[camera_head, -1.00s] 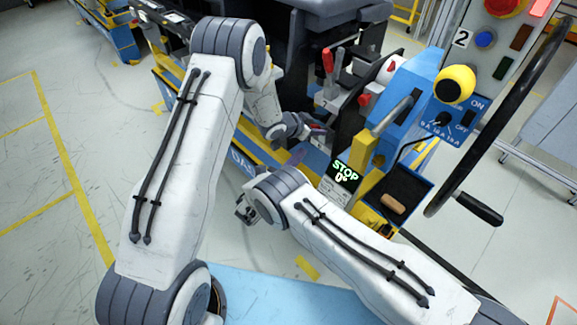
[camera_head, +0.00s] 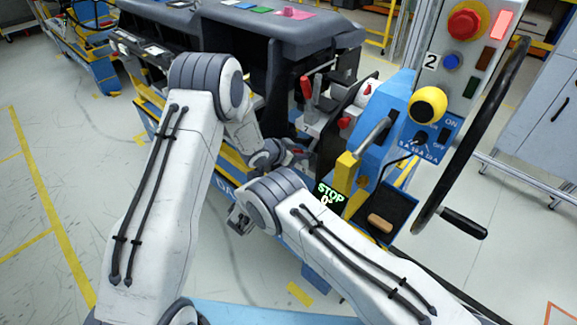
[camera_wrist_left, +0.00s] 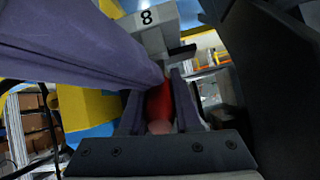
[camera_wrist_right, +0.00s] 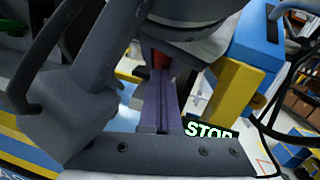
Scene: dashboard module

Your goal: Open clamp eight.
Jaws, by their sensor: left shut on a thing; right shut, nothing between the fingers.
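Clamp eight (camera_wrist_left: 165,38), a grey block with a white "8" label, shows at the top of the left wrist view. Its red handle (camera_wrist_left: 160,100) lies between the two purple fingers of my left gripper (camera_wrist_left: 158,112), which is shut on it. In the head view my left gripper (camera_head: 297,153) is at the near side of the dashboard fixture, with its fingertips partly hidden. My right gripper (camera_wrist_right: 163,98) is shut and empty. In the right wrist view a bit of red shows just beyond its fingers. The head view hides its fingers behind my right wrist.
The dark dashboard (camera_head: 260,30) stands behind the clamps. Other red handles (camera_head: 306,87) stand close by. Open floor lies at the left.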

